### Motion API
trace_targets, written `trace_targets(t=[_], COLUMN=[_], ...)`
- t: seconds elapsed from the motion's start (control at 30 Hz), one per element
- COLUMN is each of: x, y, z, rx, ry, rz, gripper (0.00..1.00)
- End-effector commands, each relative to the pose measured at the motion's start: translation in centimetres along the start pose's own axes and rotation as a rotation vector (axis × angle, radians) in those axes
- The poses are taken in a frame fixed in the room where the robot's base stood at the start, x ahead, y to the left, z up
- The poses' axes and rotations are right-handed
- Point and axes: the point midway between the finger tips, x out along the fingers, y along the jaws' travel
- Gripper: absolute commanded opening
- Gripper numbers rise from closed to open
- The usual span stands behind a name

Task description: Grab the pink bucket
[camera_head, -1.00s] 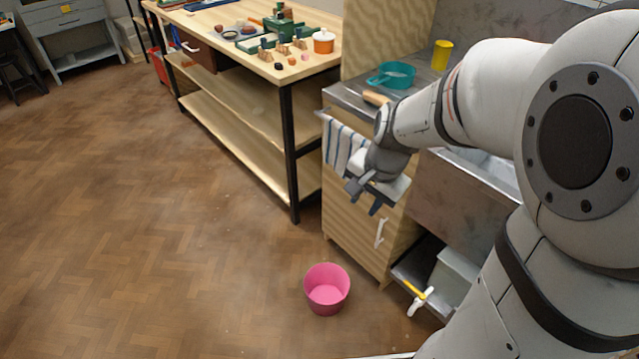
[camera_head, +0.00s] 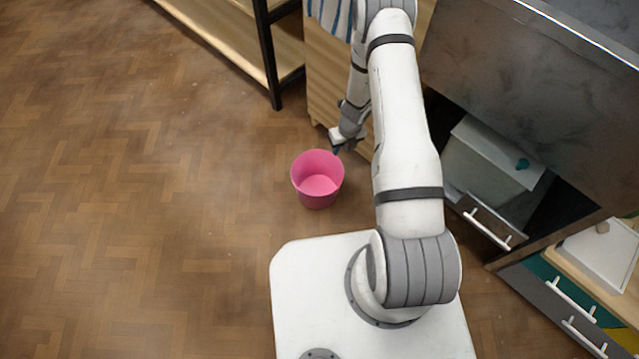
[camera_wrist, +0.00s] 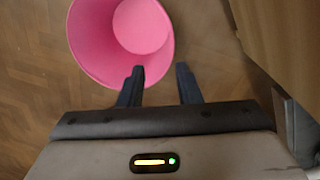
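The pink bucket (camera_head: 317,188) stands upright and empty on the wooden floor, in the middle of the head view. In the wrist view the bucket (camera_wrist: 95,55) fills the upper left, seen from above into its open top. My gripper (camera_head: 337,147) is at the bucket's upper right rim in the head view, pointing down. In the wrist view my gripper (camera_wrist: 160,75) is open with a clear gap between its two fingers. The left finger overlaps the rim's lower right; the right finger is outside the bucket. I cannot tell whether either touches it.
A wooden cabinet (camera_head: 325,75) stands close behind my gripper and shows at the right of the wrist view (camera_wrist: 275,35). A shelf rack with a black leg (camera_head: 267,55) is at the upper left. The floor (camera_head: 130,190) left of the bucket is clear.

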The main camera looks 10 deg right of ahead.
Motion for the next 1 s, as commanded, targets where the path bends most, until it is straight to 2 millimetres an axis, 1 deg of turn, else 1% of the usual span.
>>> trace_targets(t=[0.03, 0.1, 0.2, 0.4, 0.63, 0.9, 1.0], x=[3.2, 5.3, 7.2, 9.7, 11.4, 15.2, 15.5], y=[-0.4, -0.8, -1.2, -1.7, -2.0, -2.2, -2.2], z=[-1.0, -1.8, -2.6, -3.1, -3.3, -3.6, -3.5], rx=[0.067, 0.147, 0.219, 0.26, 0.263, 0.264, 0.263], ry=[0.016, 0.024, 0.033, 0.036, 0.034, 0.034, 0.033], rz=[-0.004, -0.014, -0.024, -0.029, -0.028, -0.028, -0.028], gripper=[0.31, 0.31, 0.31, 0.31, 0.31, 0.31, 0.31])
